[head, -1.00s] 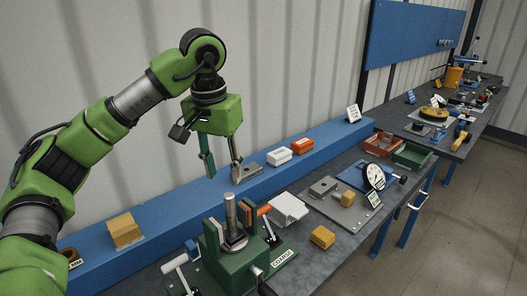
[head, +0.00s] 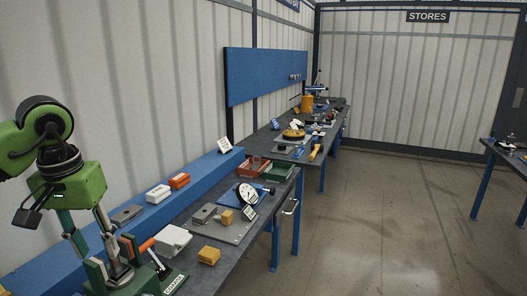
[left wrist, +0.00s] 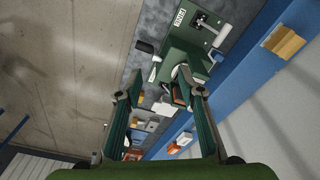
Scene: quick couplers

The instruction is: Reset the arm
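My left gripper (head: 92,240) hangs from the left, above the near end of the bench, with its two fingers spread and nothing seen between them. The left wrist view also shows the fingers apart (left wrist: 163,92). A green fixture (head: 146,280) with a label and upright jaws stands below the gripper; the fingers partly overlap it in the head view, and I cannot tell whether they touch. The fixture also shows in the left wrist view (left wrist: 183,60), beyond the fingertips. My right gripper is not in view.
The grey bench (head: 225,262) holds a white block (head: 172,240), a yellow block (head: 209,256), a dial gauge (head: 247,194) and red and green trays (head: 279,170). White and orange blocks (head: 158,194) sit on the blue ledge. The floor (head: 390,220) at right is clear.

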